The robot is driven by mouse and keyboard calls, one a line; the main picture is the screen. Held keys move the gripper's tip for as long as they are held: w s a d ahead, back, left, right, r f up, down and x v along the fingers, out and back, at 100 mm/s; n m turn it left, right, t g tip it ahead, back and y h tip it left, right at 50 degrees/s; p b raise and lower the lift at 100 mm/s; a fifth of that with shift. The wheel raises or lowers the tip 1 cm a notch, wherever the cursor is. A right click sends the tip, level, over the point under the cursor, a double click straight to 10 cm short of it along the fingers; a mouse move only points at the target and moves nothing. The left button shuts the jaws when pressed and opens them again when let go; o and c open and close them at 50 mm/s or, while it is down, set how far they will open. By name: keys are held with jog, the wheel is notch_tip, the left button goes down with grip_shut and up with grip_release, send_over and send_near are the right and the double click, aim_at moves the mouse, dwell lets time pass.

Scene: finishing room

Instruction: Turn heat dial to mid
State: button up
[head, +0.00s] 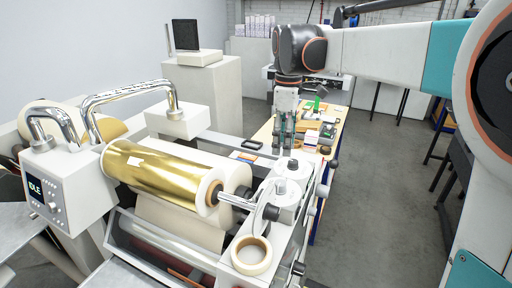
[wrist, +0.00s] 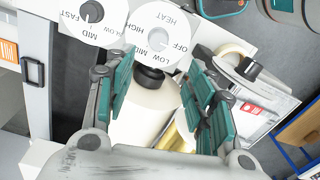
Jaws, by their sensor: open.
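The heat dial is a white disc lettered HEAT, OFF, LOW and HIGH in the wrist view (wrist: 176,24). It has a pale grey knob; I cannot tell where its pointer aims. In the head view it appears to be the nearer disc (head: 293,198) on the machine's right end. A second white dial (wrist: 112,20), lettered FAST and MID, has a dark knob and sits to its left. My gripper (wrist: 158,66) is open and empty, its teal fingers apart below the heat dial in the picture. In the head view my gripper (head: 284,139) points down, beyond the dials.
The machine carries a gold foil roll (head: 160,172) and a chrome handle (head: 125,92). A tape ring (head: 236,262) lies near the dials. A display box (head: 50,195) reads IDLE. A workbench (head: 338,122) with small items stands behind; open floor lies to the right.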

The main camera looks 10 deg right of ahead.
aim_at(280, 182)
notch_tip(280, 182, down, 13)
jog(key=shift+a+f+p, duration=0.15)
jog(key=shift+f+p, duration=0.05)
jog(key=shift+p, duration=0.35)
jog(key=c, duration=1.1)
